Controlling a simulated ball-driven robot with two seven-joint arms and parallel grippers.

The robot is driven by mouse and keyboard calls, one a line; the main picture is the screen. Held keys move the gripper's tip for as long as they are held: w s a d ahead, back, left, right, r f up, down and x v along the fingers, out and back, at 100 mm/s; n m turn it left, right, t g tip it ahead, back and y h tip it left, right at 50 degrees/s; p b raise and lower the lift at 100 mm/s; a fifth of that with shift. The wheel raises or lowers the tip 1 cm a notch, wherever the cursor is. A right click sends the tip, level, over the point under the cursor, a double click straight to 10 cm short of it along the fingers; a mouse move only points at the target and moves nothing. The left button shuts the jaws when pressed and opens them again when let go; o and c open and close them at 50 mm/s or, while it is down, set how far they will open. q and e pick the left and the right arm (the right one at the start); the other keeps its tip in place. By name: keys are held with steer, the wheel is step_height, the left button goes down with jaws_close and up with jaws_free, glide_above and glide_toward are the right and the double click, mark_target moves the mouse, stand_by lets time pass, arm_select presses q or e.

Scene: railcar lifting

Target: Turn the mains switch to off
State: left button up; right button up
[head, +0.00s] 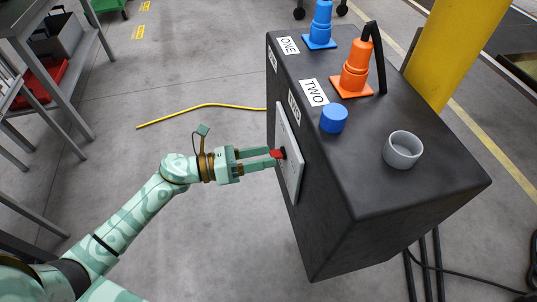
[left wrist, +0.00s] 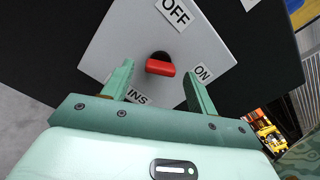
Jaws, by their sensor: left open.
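The mains switch is a red handle (head: 277,153) on a pale grey plate (head: 291,165) on the left side of the black cabinet (head: 420,200). In the left wrist view the red handle (left wrist: 160,68) lies roughly crosswise, between the OFF label (left wrist: 175,11) and the ON label (left wrist: 202,73); which one it points to I cannot tell. My left gripper (head: 272,158) is at the switch, its fingers open on either side of the handle. In the left wrist view the left gripper (left wrist: 160,85) shows gaps between both fingers and the handle. My right gripper is not in view.
Blue (head: 320,25) and orange (head: 354,70) cone-shaped pieces, a blue cap (head: 334,118) and a grey cup (head: 403,150) stand on the cabinet top. A yellow post (head: 450,50) stands behind it. A yellow cable (head: 195,108) lies on the floor. Floor left of the cabinet is mostly clear.

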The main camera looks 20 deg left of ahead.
arm_select(q)
steer(key=shift+x, duration=0.95)
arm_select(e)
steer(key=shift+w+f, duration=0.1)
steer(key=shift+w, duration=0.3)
arm_select(q)
steer(key=c, duration=1)
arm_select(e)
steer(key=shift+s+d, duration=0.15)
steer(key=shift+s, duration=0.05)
